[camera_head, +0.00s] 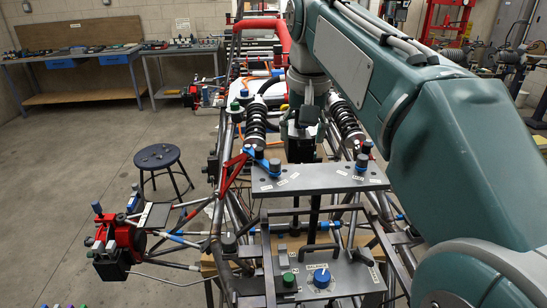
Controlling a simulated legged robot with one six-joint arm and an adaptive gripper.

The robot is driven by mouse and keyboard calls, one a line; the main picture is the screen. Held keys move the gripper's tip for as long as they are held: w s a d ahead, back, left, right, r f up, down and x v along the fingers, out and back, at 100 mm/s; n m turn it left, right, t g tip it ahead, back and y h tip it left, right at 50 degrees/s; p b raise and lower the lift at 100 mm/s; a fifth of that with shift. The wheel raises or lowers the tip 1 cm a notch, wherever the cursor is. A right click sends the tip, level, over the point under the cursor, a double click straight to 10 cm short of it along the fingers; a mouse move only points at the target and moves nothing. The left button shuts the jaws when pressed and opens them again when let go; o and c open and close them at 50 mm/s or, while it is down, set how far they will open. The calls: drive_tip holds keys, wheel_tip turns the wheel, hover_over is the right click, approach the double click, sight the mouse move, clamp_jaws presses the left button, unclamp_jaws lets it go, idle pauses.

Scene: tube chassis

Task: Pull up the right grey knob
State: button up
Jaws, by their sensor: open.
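A dark grey plate (318,181) lies across the tube chassis in the middle of the view. A darker round knob (367,146) shows just behind the right one. My gripper (302,148) hangs from my arm behind the plate, between the two ends, left of the right grey knob and apart from it. It is open and appears empty. Its fingertips are small and dark here, so their exact gap is hard to see.
A nearer panel (345,268) carries a green knob (288,279), a larger blue knob (321,278) and a bar handle. Coil-over shocks (256,122) and tubes flank my gripper. My arm fills the right side. A stool (157,157) stands left on open floor.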

drive_tip(key=r+g, duration=0.1)
drive_tip(key=g, duration=0.1)
hover_over(275, 160)
drive_tip(key=shift+m, duration=0.4)
drive_tip(key=shift+a+f, duration=0.1)
drive_tip(key=shift+f, duration=5.15)
clamp_jaws()
